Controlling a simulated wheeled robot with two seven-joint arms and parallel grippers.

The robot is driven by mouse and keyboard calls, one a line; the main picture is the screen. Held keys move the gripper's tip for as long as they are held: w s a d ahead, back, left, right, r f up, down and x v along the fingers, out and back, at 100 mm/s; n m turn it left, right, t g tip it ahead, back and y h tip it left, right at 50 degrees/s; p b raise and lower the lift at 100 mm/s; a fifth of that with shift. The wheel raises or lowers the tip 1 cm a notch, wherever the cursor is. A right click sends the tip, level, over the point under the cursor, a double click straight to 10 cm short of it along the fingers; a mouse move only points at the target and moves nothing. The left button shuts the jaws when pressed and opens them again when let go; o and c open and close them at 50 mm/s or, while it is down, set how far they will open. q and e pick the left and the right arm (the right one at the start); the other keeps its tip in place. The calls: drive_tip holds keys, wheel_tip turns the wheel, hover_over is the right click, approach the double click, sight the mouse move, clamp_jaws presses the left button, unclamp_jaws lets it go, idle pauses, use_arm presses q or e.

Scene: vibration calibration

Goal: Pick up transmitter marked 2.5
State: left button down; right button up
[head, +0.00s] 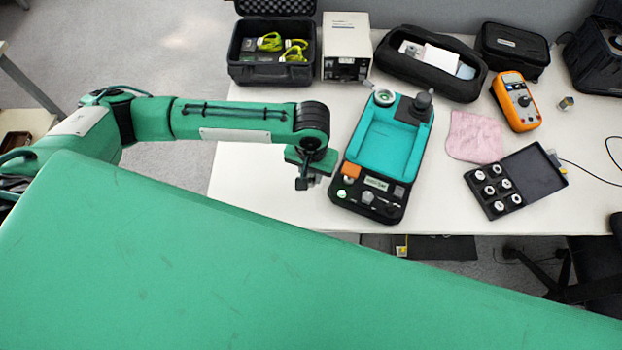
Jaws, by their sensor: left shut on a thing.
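My left gripper (308,172) points down at the left front of the table, just left of the black and teal device. It is shut on a small greyish thing at its tips; the thing is mostly hidden and too small to identify. An open black case (480,203) at the right front holds several small round silver transmitters (489,190). Their markings are too small to read, so I cannot tell which is marked 2.5. My left gripper is well away from this case. My right gripper is not in view.
The black and teal device (388,140) stands mid-table. Behind it are an open black case with green cables (270,43), a white box (346,42) and a black pouch (430,65). A pink cloth (474,137) and an orange multimeter (515,101) lie right. Bare tabletop (430,215) shows in front.

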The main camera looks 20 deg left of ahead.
use_arm(q)
wheel_tip(320, 180, up, 19)
drive_tip(key=p, duration=0.5)
drive_tip(key=shift+f+p, duration=0.15)
drive_tip(key=shift+p, duration=0.15)
idle(0.4)
